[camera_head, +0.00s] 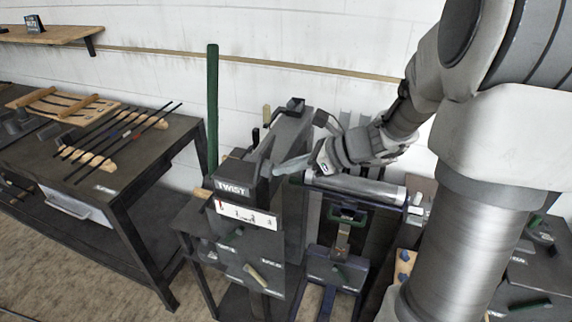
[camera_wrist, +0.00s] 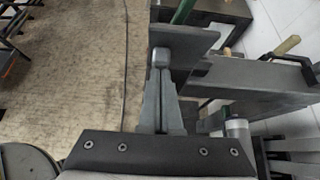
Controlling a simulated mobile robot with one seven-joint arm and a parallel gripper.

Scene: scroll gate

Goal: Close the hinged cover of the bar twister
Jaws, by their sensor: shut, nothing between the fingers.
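The bar twister is a dark machine with a "TWIST" label on its head block (camera_head: 236,178) and a white instruction plate below. A long grey panel (camera_head: 288,140) with a black handle at its top end stands behind the head block; it looks like the hinged cover, raised, though its hinge is hidden. In the wrist view the grey slab (camera_wrist: 262,76) extends right. My gripper (camera_head: 276,171) is shut and empty, its tips just right of the head block. In the wrist view its fingertips (camera_wrist: 160,57) are beside a dark plate (camera_wrist: 185,38); contact cannot be told.
A dark bench (camera_head: 150,130) with several bars on wooden rests stands at the left. A green upright post (camera_head: 212,110) rises behind the twister. A machine with a grey roller (camera_head: 355,188) stands close on the right, below my wrist. Floor is free at the front left.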

